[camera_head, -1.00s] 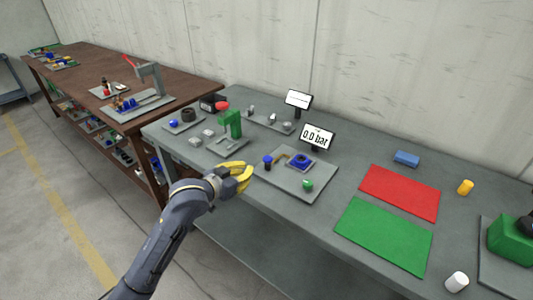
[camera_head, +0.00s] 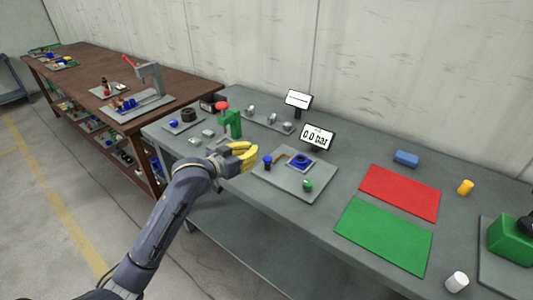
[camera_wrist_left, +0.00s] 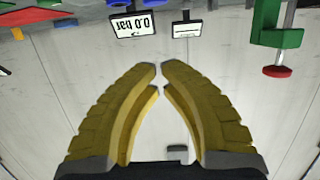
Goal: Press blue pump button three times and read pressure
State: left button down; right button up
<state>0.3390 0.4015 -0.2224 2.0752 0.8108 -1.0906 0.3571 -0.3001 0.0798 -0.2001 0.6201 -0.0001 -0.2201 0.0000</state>
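The pump plate (camera_head: 285,188) lies on the grey table. On it stand a small dark post with a blue top (camera_head: 267,160), a blue square part with a round centre (camera_head: 300,160) and a green knob (camera_head: 308,185). The pressure display (camera_head: 318,137) behind reads 0.0 bar; it shows upside down in the left wrist view (camera_wrist_left: 133,24). My left gripper (camera_head: 250,155) has yellow fingers and is just left of the blue-topped post, apart from it. In the wrist view the fingertips (camera_wrist_left: 160,68) nearly meet, with nothing between them. My right gripper is not in view.
A green press with a red knob (camera_head: 232,122) stands left of the plate, close behind my left gripper. A second display (camera_head: 298,99) stands further back. A red mat (camera_head: 400,192) and green mat (camera_head: 384,235) lie to the right. A brown table (camera_head: 125,80) is at left.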

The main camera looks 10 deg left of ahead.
pick_arm(q)
send_over(267, 159)
jog(key=shift+s+f, duration=0.25)
jog(key=shift+f, duration=0.8)
notch_tip(267, 159, down, 2)
jog(key=shift+w, duration=0.1)
jog(key=shift+f, duration=1.05)
